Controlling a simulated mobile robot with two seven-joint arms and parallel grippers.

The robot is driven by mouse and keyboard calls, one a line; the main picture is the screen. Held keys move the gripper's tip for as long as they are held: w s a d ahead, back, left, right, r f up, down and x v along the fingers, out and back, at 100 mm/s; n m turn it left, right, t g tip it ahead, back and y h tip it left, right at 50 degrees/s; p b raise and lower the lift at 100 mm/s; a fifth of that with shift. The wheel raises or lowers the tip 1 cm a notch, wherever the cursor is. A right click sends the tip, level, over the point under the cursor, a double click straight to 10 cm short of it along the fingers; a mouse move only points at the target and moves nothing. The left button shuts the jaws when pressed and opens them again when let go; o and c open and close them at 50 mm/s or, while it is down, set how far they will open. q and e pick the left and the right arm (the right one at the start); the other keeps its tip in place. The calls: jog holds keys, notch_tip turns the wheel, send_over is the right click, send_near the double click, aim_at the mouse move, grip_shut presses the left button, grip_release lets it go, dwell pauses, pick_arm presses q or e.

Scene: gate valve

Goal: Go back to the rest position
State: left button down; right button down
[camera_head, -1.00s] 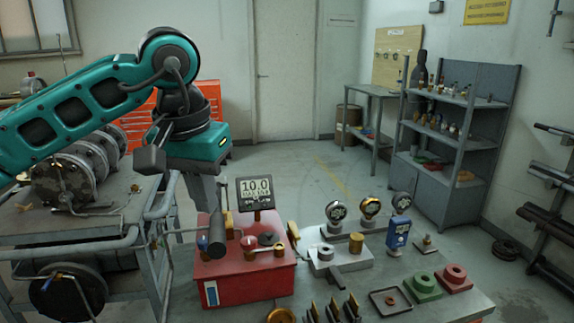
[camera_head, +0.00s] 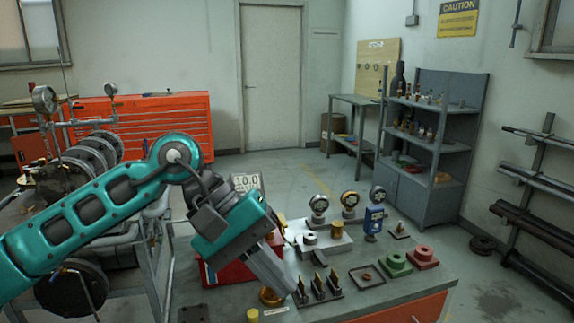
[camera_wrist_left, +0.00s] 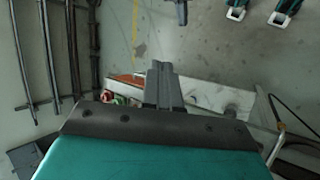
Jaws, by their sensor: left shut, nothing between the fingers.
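My left gripper (camera_head: 284,285) is in the lower middle of the head view. Its fingers are shut and empty, pointing down and right over the front of the workbench, apart from the nearby tools as far as I can tell. My teal left forearm and wrist cover part of the red box (camera_head: 237,272) with the digital display (camera_head: 246,182). In the left wrist view the shut fingers (camera_wrist_left: 160,72) stand above the wrist housing, with the bench beyond. My right gripper does not show clearly in either view.
The bench (camera_head: 385,291) holds gauges (camera_head: 348,199), a blue meter (camera_head: 374,219), black holders with brass tips (camera_head: 319,287), and green (camera_head: 395,262) and red (camera_head: 422,257) blocks. A pipe assembly (camera_head: 85,158) stands at left. A grey shelf (camera_head: 437,150) stands at back right.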

pick_arm(q)
jog(key=s+d+r+n+h, duration=0.3)
jog(key=d+n+h, duration=0.4)
jog(key=n+h, duration=0.65)
jog(key=w+a+f+n+t+y, duration=0.1)
jog(key=w+a+f+n+t, duration=0.25)
jog(key=n+t, duration=0.7)
jog(key=w+a+f+n+t+y, duration=0.2)
jog(key=w+a+f+n+t, duration=0.3)
jog(key=n, duration=1.1)
jog(key=s+a+f+n+t+y, duration=0.1)
jog(key=a+f+n+t+y, duration=0.1)
jog(key=a+f+n+y, duration=0.5)
jog(key=s+f+n+t+y, duration=0.2)
jog(key=f+n+y, duration=0.3)
jog(key=n, duration=0.5)
jog(key=s+a+f+n+g+y, duration=0.2)
jog(key=s+a+f+n+g, duration=0.1)
jog(key=f, duration=0.5)
jog(key=s+a+f+n+g+y, duration=0.2)
jog(key=s+a+f+n+g, duration=0.1)
jog(key=s+f+n, duration=0.5)
jog(key=shift+s+a+f, duration=0.75)
jog(key=shift+s+a, duration=0.15)
jog(key=shift+s, duration=0.05)
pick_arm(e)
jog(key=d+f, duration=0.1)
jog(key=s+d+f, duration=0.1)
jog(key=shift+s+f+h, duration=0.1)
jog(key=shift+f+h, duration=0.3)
